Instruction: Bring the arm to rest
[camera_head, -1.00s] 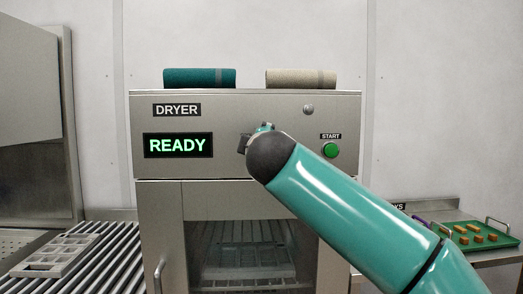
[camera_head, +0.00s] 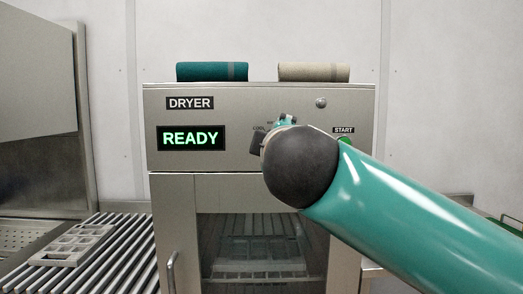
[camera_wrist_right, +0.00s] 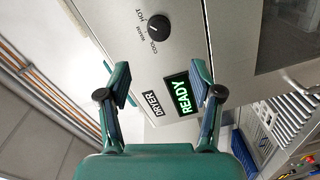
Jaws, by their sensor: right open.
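My right arm (camera_head: 400,218) comes in from the right in the head view, in front of the dryer (camera_head: 230,108). Its dark rounded joint hides most of my right gripper (camera_head: 272,137); only small parts show at its upper left. In the right wrist view my right gripper (camera_wrist_right: 158,72) is open, its two fingers apart with nothing between them. The dryer's lit READY display (camera_wrist_right: 180,95) and a knob marked COOL, WARM, HOT (camera_wrist_right: 158,28) show beyond the fingers. My left gripper is in neither view.
The dryer's glass door (camera_head: 262,250) looks closed, with a rack inside. Two rolled cloths, teal (camera_head: 212,72) and beige (camera_head: 313,72), lie on top. A roller conveyor (camera_head: 110,262) with a pale compartmented tray (camera_head: 72,244) stands left. The green START button (camera_head: 345,141) is partly covered by my arm.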

